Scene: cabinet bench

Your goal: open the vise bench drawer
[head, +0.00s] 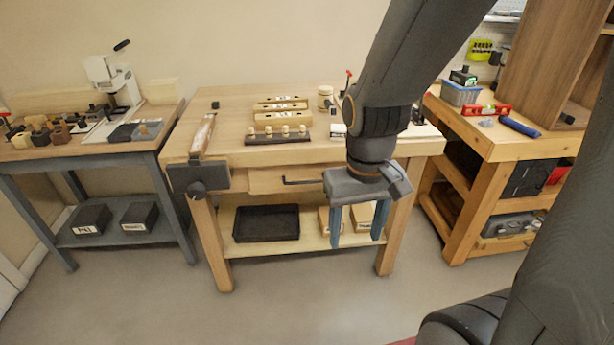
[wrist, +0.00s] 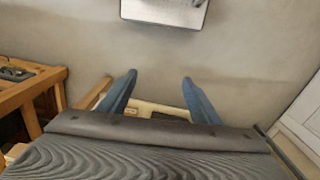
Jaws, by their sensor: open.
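The vise bench (head: 225,158) stands in the middle of the head view, with a dark vise (head: 198,178) at its left front corner. Its wooden drawer (head: 265,181) sits under the top and looks closed. A dark bar handle (head: 303,181) is on the drawer front, its right end partly hidden by my gripper. My gripper (head: 357,240) is open and empty, fingers pointing down, in front of the bench's right half. Its fingertips are lower than the handle and to its right in the picture. In the wrist view the two blue fingers (wrist: 158,78) are apart with nothing held between them.
A black tray (head: 266,237) is on the bench's lower shelf. Wooden blocks and planes (head: 280,107) lie on top. A grey table (head: 95,147) stands left, and another wooden bench (head: 480,140) stands right. The floor (head: 290,300) in front is clear.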

